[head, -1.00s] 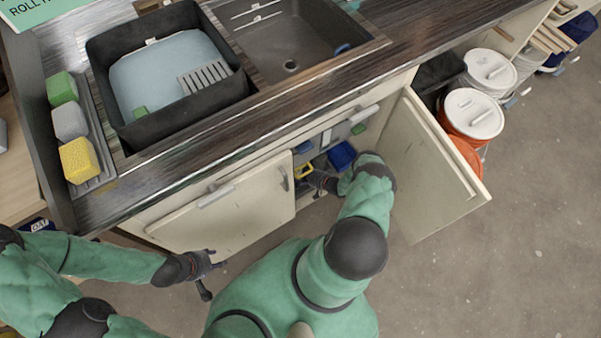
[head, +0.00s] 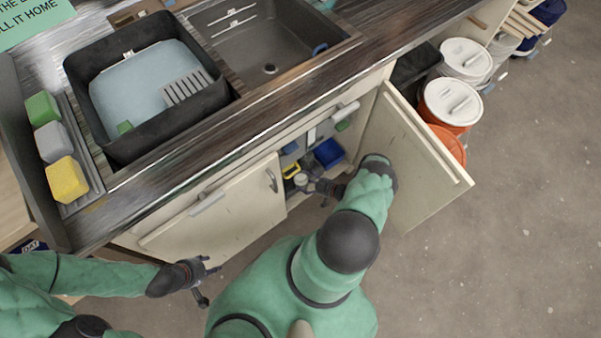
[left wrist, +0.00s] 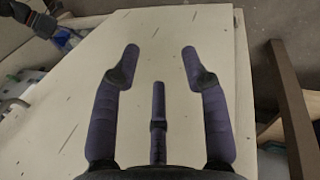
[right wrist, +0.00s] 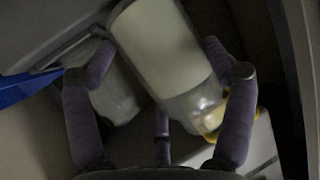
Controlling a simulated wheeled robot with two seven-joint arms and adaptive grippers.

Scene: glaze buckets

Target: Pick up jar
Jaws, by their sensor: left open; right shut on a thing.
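The jar (right wrist: 160,45), with a wide cream band and a clear lower part, lies tilted between the fingers of my right gripper (right wrist: 160,60) in the right wrist view. My right gripper (head: 312,186) is shut on it at the open cabinet's mouth in the head view. There, a small pale round top (head: 301,180), seemingly the jar's, shows beside the fingers. My left gripper (head: 209,284) is open and empty in front of the closed cabinet door (head: 225,215). Its spread fingers (left wrist: 162,52) also show in the left wrist view before a pale panel.
A pale translucent container (right wrist: 115,95) stands close beside the jar. A blue bin (head: 328,153) and a yellow item (head: 291,170) are inside the cabinet. The open door (head: 415,165) stands right of my right arm. White-lidded buckets (head: 452,103) stand beyond it.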

